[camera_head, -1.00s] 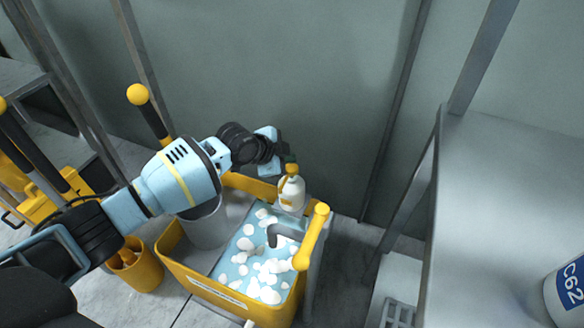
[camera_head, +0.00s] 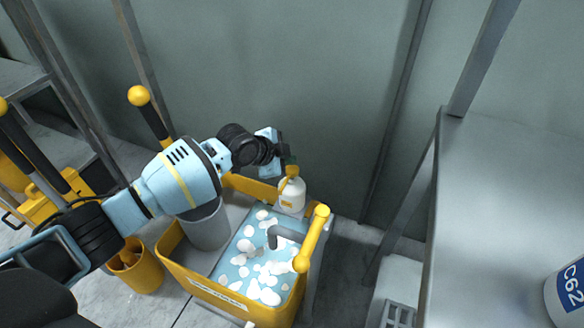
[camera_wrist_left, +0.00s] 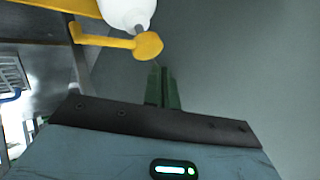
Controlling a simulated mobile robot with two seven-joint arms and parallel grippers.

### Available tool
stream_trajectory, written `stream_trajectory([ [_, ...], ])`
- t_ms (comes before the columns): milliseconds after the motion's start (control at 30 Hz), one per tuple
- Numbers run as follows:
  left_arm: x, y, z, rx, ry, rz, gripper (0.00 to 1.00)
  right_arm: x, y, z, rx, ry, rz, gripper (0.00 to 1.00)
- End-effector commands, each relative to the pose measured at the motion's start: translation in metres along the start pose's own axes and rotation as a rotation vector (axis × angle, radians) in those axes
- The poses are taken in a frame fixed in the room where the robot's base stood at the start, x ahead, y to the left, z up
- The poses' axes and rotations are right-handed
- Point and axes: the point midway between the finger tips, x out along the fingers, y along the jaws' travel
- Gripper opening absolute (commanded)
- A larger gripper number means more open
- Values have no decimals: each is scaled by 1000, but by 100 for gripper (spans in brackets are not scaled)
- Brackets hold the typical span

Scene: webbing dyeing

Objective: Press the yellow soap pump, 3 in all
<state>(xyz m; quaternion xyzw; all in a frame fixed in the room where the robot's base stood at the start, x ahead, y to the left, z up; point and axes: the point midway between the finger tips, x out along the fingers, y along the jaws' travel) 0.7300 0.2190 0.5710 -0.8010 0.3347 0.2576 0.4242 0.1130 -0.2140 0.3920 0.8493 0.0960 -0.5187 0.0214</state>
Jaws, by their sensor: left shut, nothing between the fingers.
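The soap bottle (camera_head: 291,195) is white with a yellow pump (camera_head: 292,171) on top. It stands upright at the back right corner of the yellow sink (camera_head: 215,291). In the left wrist view the yellow pump (camera_wrist_left: 148,46) and the white bottle (camera_wrist_left: 126,12) are at the top. My left gripper (camera_head: 290,160) is shut and empty. Its fingertips are at the pump's top in the head view; the wrist view shows the green fingers (camera_wrist_left: 162,85) just below the pump head. I cannot tell whether they touch. My right gripper is in neither view.
The sink holds blue water with white foam and a grey spout (camera_head: 283,234). A yellow lever (camera_head: 313,238) stands at its right. A grey bucket (camera_head: 207,230) is on its left side. A metal table (camera_head: 510,190) with a C62 container (camera_head: 568,292) is at the right.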

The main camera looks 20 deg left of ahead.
Motion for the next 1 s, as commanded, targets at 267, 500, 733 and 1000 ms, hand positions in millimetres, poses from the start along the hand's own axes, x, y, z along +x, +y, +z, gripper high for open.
stream_trajectory([
  [267,0,0,0,0,0,0,0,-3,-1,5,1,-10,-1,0],
  [500,0,0,0,0,0,0,0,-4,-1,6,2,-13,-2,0],
  [733,0,0,0,0,0,0,0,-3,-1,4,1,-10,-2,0],
  [1000,4,3,3,-1,0,0,0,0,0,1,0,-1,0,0],
])
